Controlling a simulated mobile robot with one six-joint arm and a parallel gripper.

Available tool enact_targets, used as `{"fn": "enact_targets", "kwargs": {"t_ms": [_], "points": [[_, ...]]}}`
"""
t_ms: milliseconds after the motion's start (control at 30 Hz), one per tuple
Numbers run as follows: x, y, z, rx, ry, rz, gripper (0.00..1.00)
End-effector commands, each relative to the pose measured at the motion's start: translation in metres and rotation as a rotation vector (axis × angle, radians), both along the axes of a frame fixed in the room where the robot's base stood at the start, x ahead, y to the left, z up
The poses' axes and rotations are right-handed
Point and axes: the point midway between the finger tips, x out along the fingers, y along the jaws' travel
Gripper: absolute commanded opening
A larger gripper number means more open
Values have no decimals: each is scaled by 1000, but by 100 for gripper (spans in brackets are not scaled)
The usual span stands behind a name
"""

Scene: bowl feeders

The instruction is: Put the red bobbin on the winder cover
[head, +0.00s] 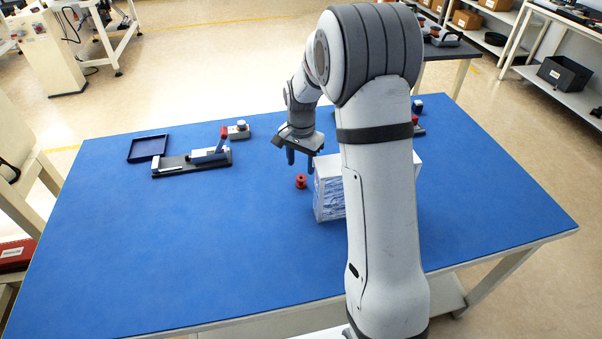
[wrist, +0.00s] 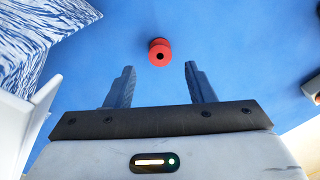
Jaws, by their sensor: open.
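The red bobbin (head: 300,181) stands on the blue table, close to the left side of a white box with blue-and-white streaked faces (head: 329,198). In the wrist view the bobbin (wrist: 160,53) shows its end with a dark centre hole. My gripper (head: 300,166) points down above the bobbin. In the wrist view my gripper (wrist: 160,68) is open and empty, with the bobbin lined up between its two fingers but beyond their tips. The streaked box is probably the winder cover, but I cannot be sure; my arm hides part of it. Its streaked face also shows in the wrist view (wrist: 50,25).
A dark device with a red-tipped lever (head: 190,165) and a shallow dark tray (head: 148,148) lie at the back left of the blue table (head: 180,240). A small grey block (head: 239,131) is near them. Other small items lie partly behind my arm. The front left is clear.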

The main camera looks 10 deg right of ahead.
Motion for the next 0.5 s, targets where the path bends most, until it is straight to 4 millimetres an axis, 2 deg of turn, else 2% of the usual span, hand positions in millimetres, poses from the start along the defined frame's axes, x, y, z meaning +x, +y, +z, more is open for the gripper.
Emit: {"fn": "enact_targets", "kwargs": {"t_ms": [100, 233, 400, 500], "points": [[1, 0, 26, 0, -4, 0, 49], [0, 0, 46, 0, -1, 0, 49], [1, 0, 58, 0, 1, 0, 54], [4, -1, 56, 0, 7, 0, 54]]}}
